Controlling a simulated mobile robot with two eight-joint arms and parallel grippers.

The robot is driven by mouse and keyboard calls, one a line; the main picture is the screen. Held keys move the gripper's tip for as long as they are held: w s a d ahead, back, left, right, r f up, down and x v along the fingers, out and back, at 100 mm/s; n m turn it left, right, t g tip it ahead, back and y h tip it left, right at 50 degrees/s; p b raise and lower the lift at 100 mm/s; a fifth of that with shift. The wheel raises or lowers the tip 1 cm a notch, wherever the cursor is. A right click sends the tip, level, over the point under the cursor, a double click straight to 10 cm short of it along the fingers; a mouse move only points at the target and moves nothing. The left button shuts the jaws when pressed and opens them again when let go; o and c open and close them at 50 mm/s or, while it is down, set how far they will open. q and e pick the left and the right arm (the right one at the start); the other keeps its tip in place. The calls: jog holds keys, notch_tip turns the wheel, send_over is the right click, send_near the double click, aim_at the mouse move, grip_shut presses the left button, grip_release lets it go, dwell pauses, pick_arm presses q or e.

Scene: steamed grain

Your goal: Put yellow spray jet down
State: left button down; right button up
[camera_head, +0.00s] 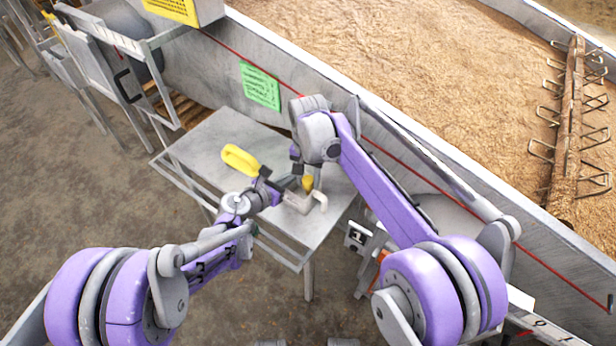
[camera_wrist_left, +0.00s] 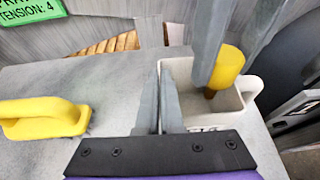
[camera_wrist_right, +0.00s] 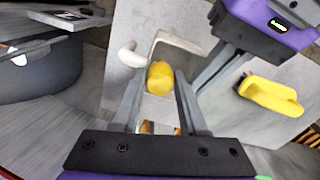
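The yellow spray jet (camera_head: 307,183) is a short yellow cylinder. In the left wrist view it has a brown lower end (camera_wrist_left: 210,94) and hangs over the open white container (camera_wrist_left: 248,108). My right gripper (camera_head: 306,176) is shut on the jet, which shows between its fingers in the right wrist view (camera_wrist_right: 160,78). My left gripper (camera_head: 290,186) is beside the container. Its fingertips (camera_wrist_left: 161,72) are close together at the container's near-side wall and appear to pinch it. Whether the jet touches the container's floor is hidden.
The grey table (camera_head: 215,140) carries a yellow-handled tool (camera_head: 240,160) left of the grippers. A metal-walled bed of grain (camera_head: 430,70) lies behind, with a green sign (camera_head: 260,86) on its wall.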

aim_at(309, 180)
jog(key=o, duration=0.4)
jog(key=shift+c, duration=0.2)
notch_tip(309, 180, up, 13)
jog(key=shift+r, duration=0.15)
jog(key=shift+d, duration=0.1)
